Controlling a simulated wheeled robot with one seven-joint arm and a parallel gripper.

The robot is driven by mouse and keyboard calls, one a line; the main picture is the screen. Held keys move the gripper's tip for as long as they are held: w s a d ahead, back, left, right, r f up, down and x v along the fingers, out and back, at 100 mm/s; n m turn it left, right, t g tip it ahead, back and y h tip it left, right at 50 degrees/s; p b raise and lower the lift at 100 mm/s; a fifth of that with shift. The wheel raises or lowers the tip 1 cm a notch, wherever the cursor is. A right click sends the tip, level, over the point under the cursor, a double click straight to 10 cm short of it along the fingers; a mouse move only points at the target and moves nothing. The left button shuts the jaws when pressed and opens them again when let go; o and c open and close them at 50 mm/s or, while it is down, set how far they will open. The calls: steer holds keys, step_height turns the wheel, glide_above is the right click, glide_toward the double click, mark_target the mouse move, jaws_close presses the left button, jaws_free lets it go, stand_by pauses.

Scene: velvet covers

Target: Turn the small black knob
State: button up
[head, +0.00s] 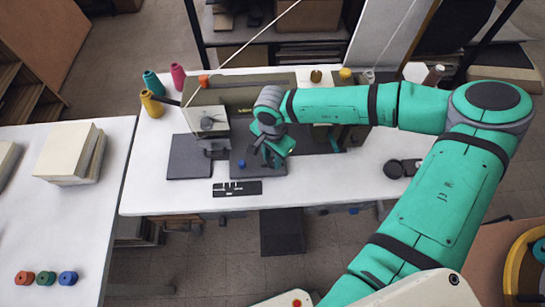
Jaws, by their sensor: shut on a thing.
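A sewing machine (235,96) with an olive-grey body stands on the white table. A dark round knob (207,124) shows on the pale left end of its head; I cannot tell if this is the small black knob. My gripper (268,158) points down in front of the machine, to the right of that round knob and apart from it. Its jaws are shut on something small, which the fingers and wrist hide. My green arm covers much of the machine's middle and right.
Thread spools, including a yellow one (151,103), stand at the white table's (150,185) back left. A dark pad (189,156) and a black tool strip (237,188) lie near the gripper. Another white table with cloth stacks (66,152) is at left.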

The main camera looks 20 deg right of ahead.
mark_target(273, 161)
steer(key=shift+n, duration=0.5)
steer(key=o, duration=1)
steer(key=shift+o, duration=0.2)
steer(key=shift+r, duration=0.15)
step_height(273, 161, up, 11)
steer(key=shift+f, duration=0.2)
